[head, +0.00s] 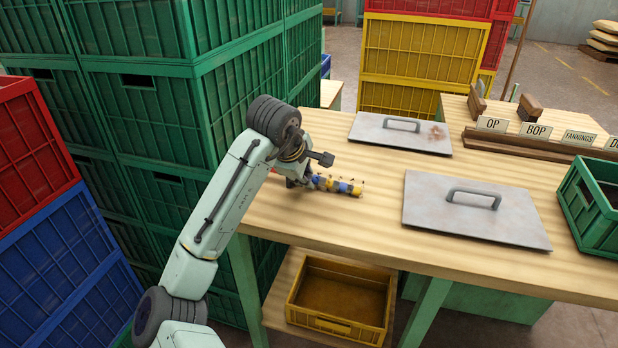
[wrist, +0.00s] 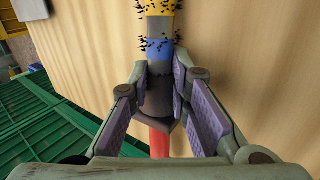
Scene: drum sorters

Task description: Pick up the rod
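The rod lies along the wooden table near its left end, with blue, yellow and grey bands and small black spikes; it shows in the head view (head: 343,187) and the wrist view (wrist: 159,50). A red part of it shows nearer my wrist. My gripper (wrist: 160,85) reaches down over the rod's near end. Its two purple-padded fingers stand on either side of a dark grey section and appear to press against it. In the head view my gripper (head: 296,180) is partly hidden by my arm. The rod appears to be at table height; I cannot tell any small gap.
Two metal lids with handles (head: 400,133) (head: 474,214) lie on the table to the right. A green crate (head: 590,200) and labelled card holders (head: 538,138) stand further right. Stacked green crates (head: 165,125) rise close left of my arm. A yellow crate (head: 340,304) sits below the table.

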